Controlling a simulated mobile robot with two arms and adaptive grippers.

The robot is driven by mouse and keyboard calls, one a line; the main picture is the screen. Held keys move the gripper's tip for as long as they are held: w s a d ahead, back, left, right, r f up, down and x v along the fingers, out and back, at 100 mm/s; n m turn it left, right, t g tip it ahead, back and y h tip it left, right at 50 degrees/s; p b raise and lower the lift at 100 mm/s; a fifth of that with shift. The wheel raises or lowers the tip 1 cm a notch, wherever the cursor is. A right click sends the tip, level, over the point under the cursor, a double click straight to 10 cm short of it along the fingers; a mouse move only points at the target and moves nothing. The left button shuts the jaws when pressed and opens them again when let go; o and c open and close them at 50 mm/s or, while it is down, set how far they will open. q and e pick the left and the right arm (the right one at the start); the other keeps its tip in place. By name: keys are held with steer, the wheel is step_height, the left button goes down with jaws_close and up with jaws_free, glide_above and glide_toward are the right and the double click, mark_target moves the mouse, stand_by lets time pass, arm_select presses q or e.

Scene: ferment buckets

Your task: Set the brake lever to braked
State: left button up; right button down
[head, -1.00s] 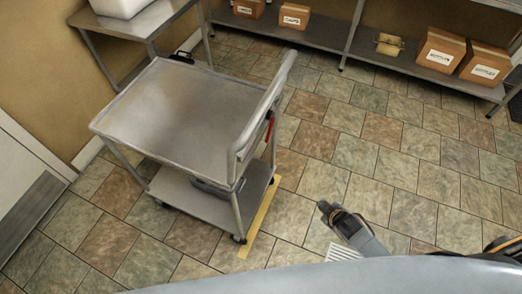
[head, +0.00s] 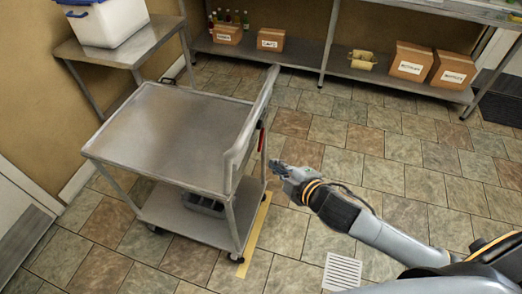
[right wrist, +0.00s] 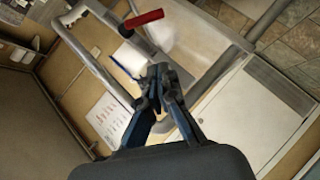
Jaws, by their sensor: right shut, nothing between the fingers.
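The red brake lever (head: 262,137) sits on the right side of the grey metal cart (head: 165,135), below its push handle (head: 250,125). In the right wrist view the red lever (right wrist: 143,19) shows near the top, beyond the fingertips and apart from them. My right gripper (head: 278,168) is shut and empty, just right of the cart and a little below the lever in the head view. Its closed fingers also show in the right wrist view (right wrist: 163,78). My left gripper is not in view.
A yellow floor strip (head: 256,233) lies along the cart's right side. A side table (head: 125,50) with a white bin (head: 108,20) stands behind left. A low shelf (head: 310,58) with boxes runs along the back. The tiled floor to the right is largely open.

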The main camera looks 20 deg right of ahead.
steer(key=shift+w, duration=0.1)
steer(key=w+f+p, duration=0.2)
steer(key=w+f, duration=0.4)
steer(key=w, duration=0.5)
steer(key=shift+w+a+f, duration=0.15)
steer(key=shift+a+f, duration=0.05)
steer(key=shift+a, duration=0.2)
steer(key=shift+f, duration=0.1)
